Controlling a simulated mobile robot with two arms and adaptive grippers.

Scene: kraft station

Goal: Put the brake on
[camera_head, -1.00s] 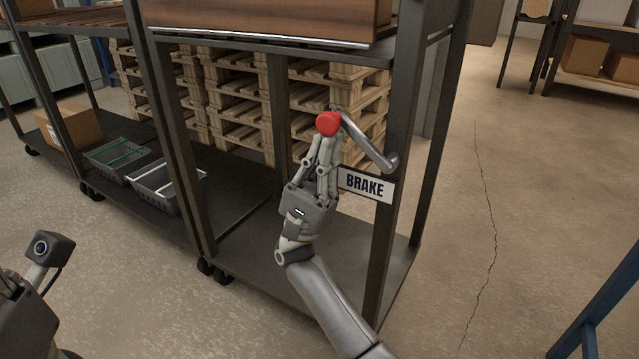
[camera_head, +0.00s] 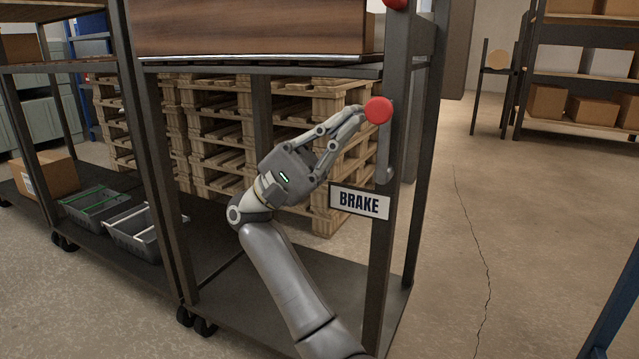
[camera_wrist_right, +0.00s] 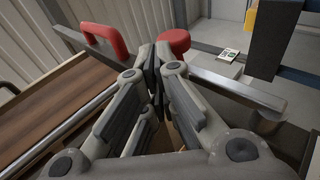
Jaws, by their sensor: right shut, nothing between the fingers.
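The brake lever's red knob (camera_head: 378,110) is at the front post of the dark metal cart, above the white BRAKE sign (camera_head: 360,202). The lever arm (camera_head: 385,160) runs down from the knob to a pivot on the post, nearly upright. My right gripper (camera_head: 358,112) is shut and empty, with its fingertips against or very close to the left side of the knob. In the right wrist view, the red knob (camera_wrist_right: 174,41) shows just beyond the shut fingertips (camera_wrist_right: 156,62). My left gripper is out of view.
The cart post (camera_head: 382,240) stands right beside the lever. A wooden box (camera_head: 250,28) sits on the shelf above. Pallets (camera_head: 230,140) are stacked behind. Another red part (camera_head: 396,3) shows at the top edge, and a red handle (camera_wrist_right: 104,40) in the wrist view. Open floor lies right.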

